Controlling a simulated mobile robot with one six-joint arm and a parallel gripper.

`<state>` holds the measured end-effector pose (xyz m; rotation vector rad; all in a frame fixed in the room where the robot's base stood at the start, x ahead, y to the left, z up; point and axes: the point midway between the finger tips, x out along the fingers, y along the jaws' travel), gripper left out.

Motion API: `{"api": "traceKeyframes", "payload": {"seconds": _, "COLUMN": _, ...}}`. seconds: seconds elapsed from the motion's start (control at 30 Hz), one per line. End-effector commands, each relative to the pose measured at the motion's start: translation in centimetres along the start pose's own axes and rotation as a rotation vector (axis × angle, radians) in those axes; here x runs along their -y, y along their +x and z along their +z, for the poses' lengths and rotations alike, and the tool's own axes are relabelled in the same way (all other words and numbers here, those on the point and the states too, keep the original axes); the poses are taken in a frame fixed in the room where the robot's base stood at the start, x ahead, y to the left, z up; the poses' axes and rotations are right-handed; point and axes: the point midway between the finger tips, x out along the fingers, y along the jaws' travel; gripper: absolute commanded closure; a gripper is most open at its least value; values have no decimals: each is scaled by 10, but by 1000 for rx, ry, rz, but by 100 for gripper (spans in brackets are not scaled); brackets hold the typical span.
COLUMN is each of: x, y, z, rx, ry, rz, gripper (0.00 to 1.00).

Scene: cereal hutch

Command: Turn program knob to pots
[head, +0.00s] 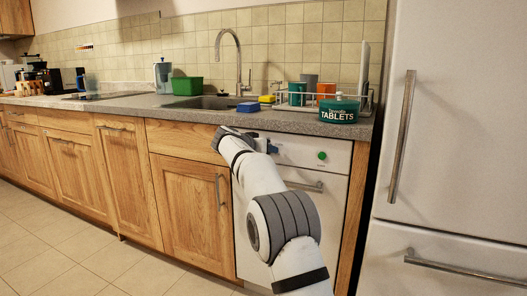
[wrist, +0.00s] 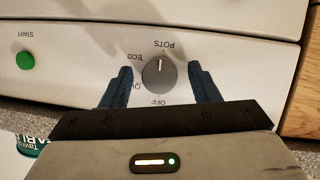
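The grey round program knob (wrist: 158,75) is on the white dishwasher's (head: 312,151) front panel. The wrist view shows the panel upside down. The knob's white mark points up in that view, close to the POTS label (wrist: 172,45) and slightly to its left. The ECO label (wrist: 135,57) is further left, and OFF is below the knob. My gripper (wrist: 162,80) is open, with one blue finger on each side of the knob and visible gaps between. In the head view my arm hides the knob, and a blue fingertip (head: 272,148) shows beside the panel.
A green START button (wrist: 25,60) is on the same panel, also visible in the head view (head: 321,155). The dishwasher handle (head: 304,186) is below. The countertop (head: 220,115) overhangs the panel and holds a green tablets tub (head: 339,108). A white fridge (head: 460,120) stands at the right.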

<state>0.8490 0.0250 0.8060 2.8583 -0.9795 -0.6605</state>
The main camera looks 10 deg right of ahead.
Motion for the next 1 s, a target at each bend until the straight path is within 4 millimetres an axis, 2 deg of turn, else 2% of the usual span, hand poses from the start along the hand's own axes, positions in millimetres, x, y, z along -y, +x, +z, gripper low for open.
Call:
{"api": "traceKeyframes", "payload": {"seconds": 0.27, "x": 0, "y": -3, "z": -1, "rx": -2, "ry": 0, "rz": -2, "gripper": 43}}
{"api": "traceKeyframes", "payload": {"seconds": 0.37, "x": 1, "y": -13, "z": -2, "rx": -1, "ry": -1, "rz": -3, "gripper": 43}}
{"api": "traceKeyframes", "payload": {"seconds": 0.7, "x": 0, "y": -67, "z": -2, "rx": -1, "ry": -2, "rz": -2, "gripper": 43}}
{"api": "traceKeyframes", "payload": {"seconds": 0.83, "x": 0, "y": -77, "z": -1, "rx": -1, "ry": -1, "rz": -1, "gripper": 43}}
{"api": "traceKeyframes", "payload": {"seconds": 1.0, "x": 0, "y": -78, "z": 0, "rx": -1, "ry": 0, "rz": -1, "gripper": 43}}
